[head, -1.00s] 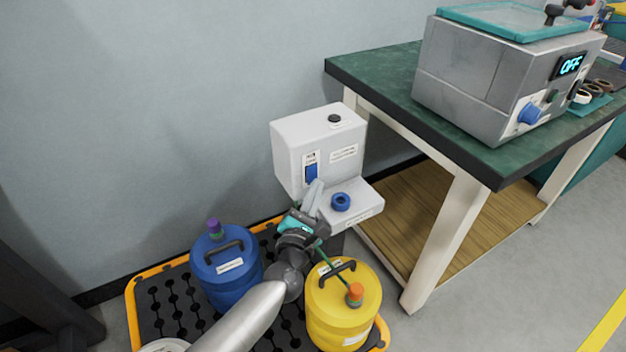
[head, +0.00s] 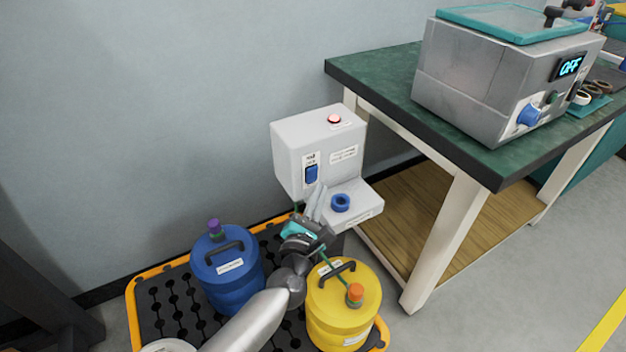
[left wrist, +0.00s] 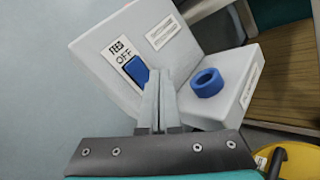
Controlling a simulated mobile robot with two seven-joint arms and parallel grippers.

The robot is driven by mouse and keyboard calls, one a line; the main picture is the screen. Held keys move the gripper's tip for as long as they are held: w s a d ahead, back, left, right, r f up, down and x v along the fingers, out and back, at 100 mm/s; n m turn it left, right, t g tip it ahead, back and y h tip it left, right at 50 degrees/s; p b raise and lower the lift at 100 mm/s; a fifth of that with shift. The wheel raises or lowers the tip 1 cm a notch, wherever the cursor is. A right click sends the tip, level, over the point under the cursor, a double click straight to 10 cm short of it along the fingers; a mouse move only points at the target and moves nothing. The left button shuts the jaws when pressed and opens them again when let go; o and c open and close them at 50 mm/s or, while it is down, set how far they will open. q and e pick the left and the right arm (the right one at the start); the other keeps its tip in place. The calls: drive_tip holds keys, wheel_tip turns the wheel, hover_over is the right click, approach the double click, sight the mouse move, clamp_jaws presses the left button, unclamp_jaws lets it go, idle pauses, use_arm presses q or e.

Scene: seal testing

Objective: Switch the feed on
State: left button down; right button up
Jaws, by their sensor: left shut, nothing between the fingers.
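The white feed box (head: 290,146) stands by the wall, with a blue rocker switch (head: 311,173) on its front. In the left wrist view the blue switch (left wrist: 137,70) sits under a label reading FEED and OFF. My right gripper is not in view.
A blue ring (head: 341,202) sits on the box's lower ledge. A blue drum (head: 226,285) and a yellow drum (head: 345,312) stand on the black, orange-rimmed tray (head: 147,286). A green-topped table (head: 380,72) carries a grey machine (head: 465,85) whose display reads OFF.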

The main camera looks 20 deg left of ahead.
use_arm(q)
drive_tip(key=shift+s+d+r+p, duration=0.15)
drive_tip(key=shift+s+d+p, duration=0.15)
drive_tip(key=shift+s+d, duration=0.6)
drive_tip(key=shift+s+d+r+p, duration=0.15)
drive_tip(key=shift+s+d+p, duration=0.15)
drive_tip(key=shift+s+d, duration=0.6)
